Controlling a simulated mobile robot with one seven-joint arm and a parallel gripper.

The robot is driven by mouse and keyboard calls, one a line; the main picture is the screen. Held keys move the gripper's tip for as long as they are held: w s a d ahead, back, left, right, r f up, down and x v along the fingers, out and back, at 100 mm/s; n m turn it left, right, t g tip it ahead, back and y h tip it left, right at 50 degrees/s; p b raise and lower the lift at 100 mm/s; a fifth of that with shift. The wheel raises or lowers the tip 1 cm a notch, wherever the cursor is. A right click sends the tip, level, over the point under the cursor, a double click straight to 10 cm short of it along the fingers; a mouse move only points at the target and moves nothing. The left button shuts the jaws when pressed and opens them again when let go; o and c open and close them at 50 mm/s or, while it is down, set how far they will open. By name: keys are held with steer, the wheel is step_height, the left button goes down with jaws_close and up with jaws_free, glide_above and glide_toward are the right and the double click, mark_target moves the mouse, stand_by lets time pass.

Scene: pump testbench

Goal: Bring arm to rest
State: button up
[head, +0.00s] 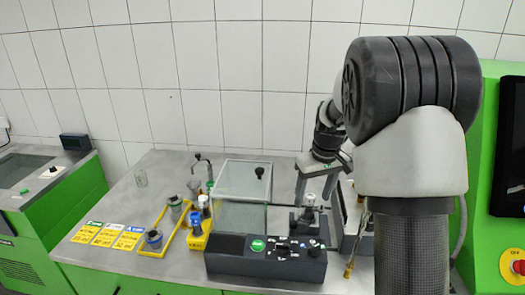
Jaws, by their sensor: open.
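My arm reaches up the right side of the head view and bends down behind its large dark joint. My gripper (313,197) points downward with its two fingers apart and nothing visible between them. It is over the right end of the testbench unit (265,262), near a grey metal fitting with a dark knob (308,206). Whether the fingers touch the fitting cannot be told. The unit has a dark base with a green round mark and a clear cover (243,180) to the left of the gripper.
A yellow holder (178,232) with several bottles and jars stands left of the unit. A green machine with a dark screen and red button (518,267) stands at right. The table's back left is mostly clear.

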steer(key=s+a+r+m+t+p, duration=0.1)
steer(key=s+a+r, duration=0.2)
steer(key=s+r, duration=0.6)
steer(key=s+a+r+m+t+p, duration=0.1)
steer(key=s+a+r+t+p, duration=0.1)
steer(key=s+r, duration=0.8)
steer(key=s+f+m, duration=0.1)
steer(key=s+f, duration=0.1)
steer(key=s, duration=0.8)
steer(key=shift+s+a+f+t+h, duration=0.15)
steer(key=shift+a+f+t+h, duration=0.15)
steer(key=shift+a+f, duration=0.05)
steer(key=shift+d, duration=0.1)
